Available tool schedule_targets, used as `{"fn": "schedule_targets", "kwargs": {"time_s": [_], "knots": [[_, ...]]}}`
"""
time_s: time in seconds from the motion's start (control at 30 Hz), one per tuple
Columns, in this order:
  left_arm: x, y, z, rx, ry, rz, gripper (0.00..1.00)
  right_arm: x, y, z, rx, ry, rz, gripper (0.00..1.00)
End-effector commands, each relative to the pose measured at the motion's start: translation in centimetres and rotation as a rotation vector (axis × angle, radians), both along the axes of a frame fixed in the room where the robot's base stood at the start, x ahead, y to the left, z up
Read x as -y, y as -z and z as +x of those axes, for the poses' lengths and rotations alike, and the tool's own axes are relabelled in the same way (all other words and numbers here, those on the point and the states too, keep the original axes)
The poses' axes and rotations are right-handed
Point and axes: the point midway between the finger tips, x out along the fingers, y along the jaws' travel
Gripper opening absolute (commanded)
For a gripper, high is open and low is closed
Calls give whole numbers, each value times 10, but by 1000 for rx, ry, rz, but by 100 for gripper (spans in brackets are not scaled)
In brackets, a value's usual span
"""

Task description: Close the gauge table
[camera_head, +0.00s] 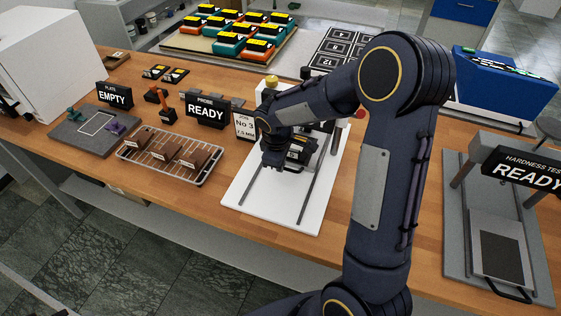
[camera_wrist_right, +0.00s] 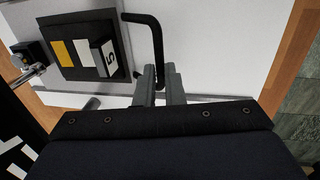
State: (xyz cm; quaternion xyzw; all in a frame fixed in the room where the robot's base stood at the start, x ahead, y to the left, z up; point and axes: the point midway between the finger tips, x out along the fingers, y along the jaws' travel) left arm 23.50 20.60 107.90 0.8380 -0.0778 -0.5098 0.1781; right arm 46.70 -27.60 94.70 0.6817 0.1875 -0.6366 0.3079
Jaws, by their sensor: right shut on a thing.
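The gauge table, a dark plate (camera_wrist_right: 78,62) with a black bar handle (camera_wrist_right: 157,45), sits on a white base (camera_head: 246,192) with two grey rails. In the right wrist view the plate carries a block marked 5 (camera_wrist_right: 104,57) and yellow and white patches. My right gripper (camera_wrist_right: 161,84) is shut on the end of the handle. In the head view my right gripper (camera_head: 272,162) reaches down at the plate's left side, and my arm hides much of the gauge behind it. A yellow top (camera_head: 271,81) shows above the arm. My left gripper is not in view.
A PROBE READY sign (camera_head: 206,111) and a No 3 card (camera_head: 244,127) stand left of the base. A wire rack (camera_head: 207,174) with brown blocks lies further left. A hardness tester (camera_head: 497,215) stands at the right. The white base's front part is clear.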

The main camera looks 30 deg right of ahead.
Motion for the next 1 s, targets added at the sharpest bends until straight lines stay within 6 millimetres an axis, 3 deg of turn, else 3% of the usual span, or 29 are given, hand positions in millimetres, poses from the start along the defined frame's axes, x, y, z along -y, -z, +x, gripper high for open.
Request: {"fn": "schedule_targets", "kwargs": {"time_s": [0.27, 0.7, 1.0], "knots": [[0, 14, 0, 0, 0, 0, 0, -25, 2, -20, 1, -6, 1, 0], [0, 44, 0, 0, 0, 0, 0, -98, 2, -83, 2, -8, 0, 0], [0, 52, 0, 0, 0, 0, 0, -126, 0, -107, 2, -2, 0, 0]]}}
